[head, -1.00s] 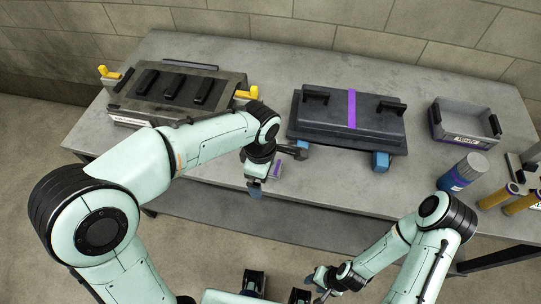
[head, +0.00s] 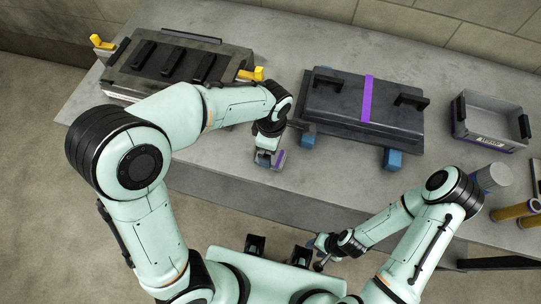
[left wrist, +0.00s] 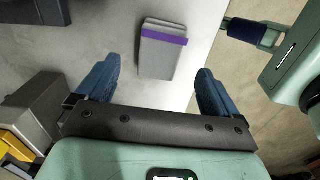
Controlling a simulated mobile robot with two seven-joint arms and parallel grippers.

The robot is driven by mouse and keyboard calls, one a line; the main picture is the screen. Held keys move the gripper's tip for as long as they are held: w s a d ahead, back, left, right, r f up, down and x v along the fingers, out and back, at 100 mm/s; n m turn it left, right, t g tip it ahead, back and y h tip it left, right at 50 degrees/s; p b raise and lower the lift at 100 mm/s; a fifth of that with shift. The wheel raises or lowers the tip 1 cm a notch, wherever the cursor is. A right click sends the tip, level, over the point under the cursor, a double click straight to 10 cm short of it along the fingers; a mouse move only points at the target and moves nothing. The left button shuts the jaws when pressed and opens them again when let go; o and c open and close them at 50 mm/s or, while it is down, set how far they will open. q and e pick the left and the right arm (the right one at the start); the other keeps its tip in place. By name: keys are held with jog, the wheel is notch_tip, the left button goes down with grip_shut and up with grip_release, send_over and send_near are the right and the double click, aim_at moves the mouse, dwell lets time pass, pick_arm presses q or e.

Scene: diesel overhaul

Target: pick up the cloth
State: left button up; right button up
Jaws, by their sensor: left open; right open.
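A flat grey piece with a purple band, which looks like the folded cloth (left wrist: 163,55), lies on the table in the left wrist view. Its purple part (head: 280,158) shows in the head view beside my left gripper (head: 265,160), which hides the rest. In the left wrist view my left gripper (left wrist: 157,85) has its two blue fingers wide apart, with the cloth ahead of and between them, not gripped. My right gripper (head: 319,254) is open and empty by the table's front edge, far from the cloth.
A dark engine cover with a purple stripe (head: 368,98) sits on blue blocks (head: 392,159). A grey case with yellow clamps (head: 187,65) is at left. A grey bin (head: 490,122), a can (head: 491,179) and brass cylinders (head: 514,211) stand at right. A tool lies behind my left gripper.

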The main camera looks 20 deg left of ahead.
aim_at(277, 161)
pick_arm(q)
notch_tip(277, 161, down, 5)
jog(key=shift+a+f, duration=0.1)
jog(key=shift+f, duration=0.05)
jog(key=shift+s, duration=0.1)
jog(key=c, duration=1.2)
